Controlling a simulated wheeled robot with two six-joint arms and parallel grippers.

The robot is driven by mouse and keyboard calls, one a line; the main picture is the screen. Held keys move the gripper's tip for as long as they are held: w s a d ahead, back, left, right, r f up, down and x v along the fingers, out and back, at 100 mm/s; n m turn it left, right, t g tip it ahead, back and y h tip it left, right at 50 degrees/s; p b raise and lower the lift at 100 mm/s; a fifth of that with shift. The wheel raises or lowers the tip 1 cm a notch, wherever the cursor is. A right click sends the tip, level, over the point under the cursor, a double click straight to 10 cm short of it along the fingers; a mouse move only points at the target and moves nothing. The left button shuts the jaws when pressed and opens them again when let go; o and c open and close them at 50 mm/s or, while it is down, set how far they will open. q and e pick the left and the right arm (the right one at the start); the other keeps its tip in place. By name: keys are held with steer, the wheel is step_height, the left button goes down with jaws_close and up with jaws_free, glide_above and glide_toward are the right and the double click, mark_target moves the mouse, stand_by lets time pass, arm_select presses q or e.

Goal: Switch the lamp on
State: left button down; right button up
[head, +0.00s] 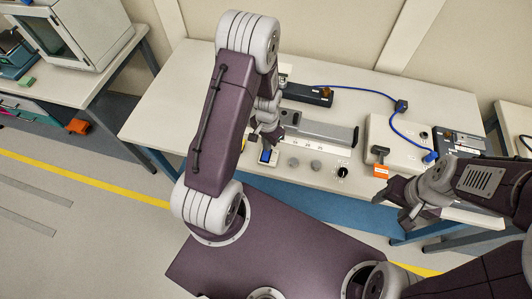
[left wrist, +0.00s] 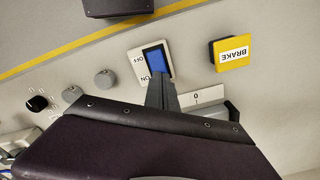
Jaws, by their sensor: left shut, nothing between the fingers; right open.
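A rocker switch with a blue face (left wrist: 153,58) sits in a white plate marked ON and OFF. It also shows in the head view as a blue patch (head: 265,156) near the front of the table. My left gripper (left wrist: 160,90) is shut and empty, with its fingertips at the ON-side edge of the blue face. I cannot tell whether they touch it. The left gripper also shows in the head view (head: 268,136), partly behind my arm. My right gripper (head: 403,208) is open and empty at the right, near the table's front edge. I cannot make out a lamp.
A yellow BRAKE block (left wrist: 231,52) is beside the switch. Grey knobs (left wrist: 104,77) and a black knob (head: 342,171) line the panel. A grey box (head: 400,143) with a blue cable (head: 395,125) stands at right. The table's left part (head: 170,110) is clear.

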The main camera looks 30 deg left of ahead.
arm_select(q)
steer(key=shift+f+b, duration=0.7)
steer(key=shift+f, duration=0.3)
stand_by(0.9)
steer(key=shift+r, duration=0.15)
step_height(320, 180, up, 7)
steer(key=p, duration=0.6)
